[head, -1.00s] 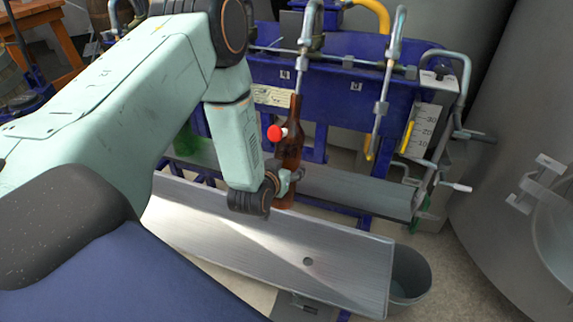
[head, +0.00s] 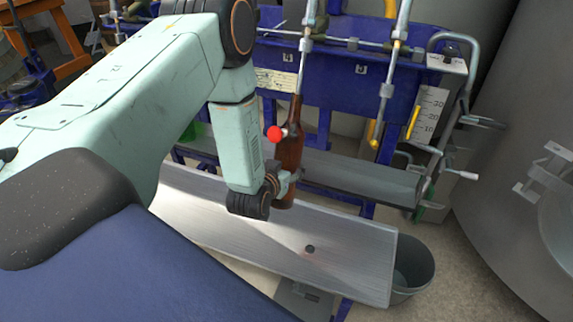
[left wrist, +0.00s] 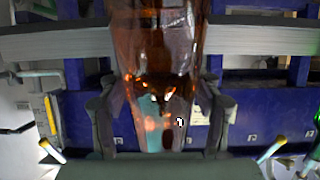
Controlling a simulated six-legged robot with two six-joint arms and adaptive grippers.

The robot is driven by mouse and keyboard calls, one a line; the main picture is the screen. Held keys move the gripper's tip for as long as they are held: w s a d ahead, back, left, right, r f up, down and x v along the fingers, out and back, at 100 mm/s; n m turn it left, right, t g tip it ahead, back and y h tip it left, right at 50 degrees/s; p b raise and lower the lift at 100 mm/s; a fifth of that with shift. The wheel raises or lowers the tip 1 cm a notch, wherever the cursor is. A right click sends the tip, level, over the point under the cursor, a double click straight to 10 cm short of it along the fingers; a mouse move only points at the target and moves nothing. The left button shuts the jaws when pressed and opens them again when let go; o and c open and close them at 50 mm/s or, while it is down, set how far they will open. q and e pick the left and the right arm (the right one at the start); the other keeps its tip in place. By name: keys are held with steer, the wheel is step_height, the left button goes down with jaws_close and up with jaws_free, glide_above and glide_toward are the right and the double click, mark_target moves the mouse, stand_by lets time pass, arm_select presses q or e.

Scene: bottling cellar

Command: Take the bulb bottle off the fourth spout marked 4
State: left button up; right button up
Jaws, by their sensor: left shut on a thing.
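The brown glass bottle (head: 289,150) stands about upright in the head view, its mouth overlapping the lower end of a grey filling spout (head: 304,62). I cannot tell whether the spout tip is inside the neck. A red ball (head: 275,133) shows beside the bottle's neck. My left gripper (head: 287,184) is shut on the lower part of the bottle. In the left wrist view the bottle (left wrist: 155,55) fills the space between both fingers. My right gripper is out of view.
A blue filling rack (head: 340,88) with another spout (head: 388,85) stands behind. A grey shelf (head: 365,176) runs behind the bottle, and a sloping metal board (head: 340,255) lies in front. A bucket (head: 415,268) and a large steel tank (head: 520,110) are at right.

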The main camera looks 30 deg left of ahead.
mark_target(278, 206)
arm_select(q)
steer(key=shift+s+d+f+b, duration=0.2)
steer(key=shift+s+f+b, duration=0.65)
steer(key=shift+f, duration=0.75)
steer(key=shift+s+d+f+b, duration=0.15)
steer(key=shift+s+f+b, duration=0.45)
steer(key=shift+f+b, duration=0.8)
steer(key=shift+s+d+f+b, duration=0.2)
steer(key=shift+s+f+b, duration=0.55)
steer(key=shift+f, duration=1.05)
steer(key=shift+p+v, duration=0.55)
steer(key=shift+v, duration=0.3)
steer(key=shift+s+f+p+v, duration=0.1)
steer(key=shift+f+p+v, duration=0.15)
steer(key=shift+p+v, duration=0.75)
steer(key=shift+s+f+p+v, duration=0.1)
steer(key=shift+f+p+v, duration=0.1)
steer(key=shift+v, duration=1.5)
